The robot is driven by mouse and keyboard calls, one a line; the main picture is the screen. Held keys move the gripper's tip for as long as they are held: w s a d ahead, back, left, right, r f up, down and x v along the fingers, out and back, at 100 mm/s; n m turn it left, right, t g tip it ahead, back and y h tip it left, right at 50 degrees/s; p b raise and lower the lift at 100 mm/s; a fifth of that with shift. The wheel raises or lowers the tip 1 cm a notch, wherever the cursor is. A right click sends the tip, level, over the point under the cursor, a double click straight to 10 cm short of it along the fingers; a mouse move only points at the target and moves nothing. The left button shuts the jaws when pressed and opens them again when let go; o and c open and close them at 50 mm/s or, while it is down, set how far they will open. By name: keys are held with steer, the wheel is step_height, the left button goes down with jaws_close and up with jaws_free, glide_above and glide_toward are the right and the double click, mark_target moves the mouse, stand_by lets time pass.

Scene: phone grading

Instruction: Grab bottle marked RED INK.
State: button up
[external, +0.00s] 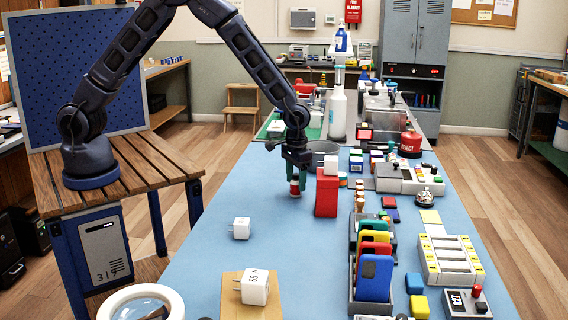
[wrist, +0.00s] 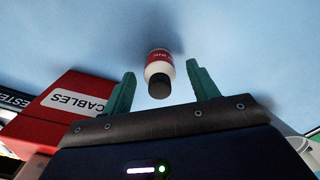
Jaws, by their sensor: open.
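A small bottle (wrist: 160,70) with a red label, white shoulder and dark cap shows in the wrist view; the lettering is upside down and only partly legible. In the external view the bottle (external: 295,188) stands on the blue tabletop, mostly under my gripper. My gripper (wrist: 162,80) has green fingers, spread apart with a gap on both sides of the bottle. In the external view my gripper (external: 298,174) points down just above the bottle, left of the red box.
A red box (external: 327,193) marked CABLES (wrist: 75,103) stands close to the right of the bottle. Behind are a grey round container (external: 322,150) and a white block (external: 331,164). The blue tabletop (external: 200,265) to the left is mostly clear, with a white plug adapter (external: 240,228).

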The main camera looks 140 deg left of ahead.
steer(key=shift+f, duration=0.6)
steer(key=shift+c, duration=0.2)
steer(key=c, duration=1)
steer(key=shift+r, duration=0.1)
